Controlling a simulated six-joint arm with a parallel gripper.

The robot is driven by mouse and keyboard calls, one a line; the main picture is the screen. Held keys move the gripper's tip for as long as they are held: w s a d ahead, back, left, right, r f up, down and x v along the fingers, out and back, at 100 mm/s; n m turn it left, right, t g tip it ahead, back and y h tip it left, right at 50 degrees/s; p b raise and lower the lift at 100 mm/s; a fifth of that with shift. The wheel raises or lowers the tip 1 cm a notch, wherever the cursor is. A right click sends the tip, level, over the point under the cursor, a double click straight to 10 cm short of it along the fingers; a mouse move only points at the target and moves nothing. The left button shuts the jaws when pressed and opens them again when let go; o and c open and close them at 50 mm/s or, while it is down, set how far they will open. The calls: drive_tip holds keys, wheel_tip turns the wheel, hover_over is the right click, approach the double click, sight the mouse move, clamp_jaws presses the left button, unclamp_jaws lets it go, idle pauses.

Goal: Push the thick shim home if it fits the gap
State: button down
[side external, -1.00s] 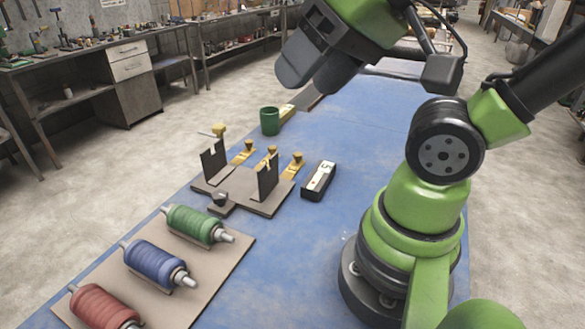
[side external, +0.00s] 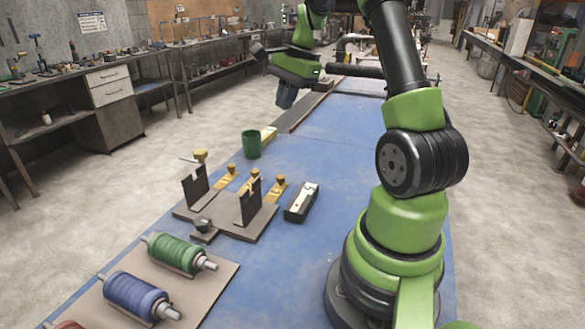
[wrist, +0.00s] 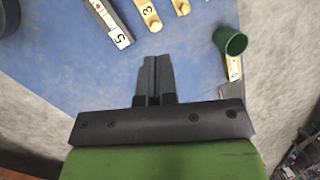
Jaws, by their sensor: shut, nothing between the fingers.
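Several yellow shims with knobs lie by the brown fixture (side external: 242,229); one is the near shim (side external: 273,193), another the far shim (side external: 228,177). I cannot tell which is the thick one. The fixture has two upright dark plates, the left plate (side external: 195,187) and the right plate (side external: 249,203), with a gap between them. My gripper (side external: 286,101) is shut and empty, high over the far part of the table, well away from the fixture. In the wrist view the gripper (wrist: 155,60) shows closed fingers, with a shim marked 3 (wrist: 148,14) beyond them.
A black block with a white label marked 5 (side external: 301,203) lies right of the fixture. A green cup (side external: 251,145) stands behind it beside a yellow piece (side external: 268,134). Green (side external: 176,252) and blue (side external: 138,294) rollers lie on a front board.

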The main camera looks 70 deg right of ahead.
sight(281, 181)
drive_tip(key=s+d+f+m+y, duration=0.1)
drive_tip(key=s+d+f+m, duration=0.5)
drive_tip(key=d+f, duration=0.35)
drive_tip(key=x, duration=1.1)
drive_tip(key=shift+w+a+r, duration=0.1)
drive_tip(key=shift+a, duration=0.2)
drive_tip(key=shift+w+a+r, duration=0.1)
drive_tip(key=shift+w+a, duration=1)
drive_tip(key=shift+w, duration=0.05)
drive_tip(key=shift+w+a, duration=0.25)
drive_tip(key=shift+a, duration=2.65)
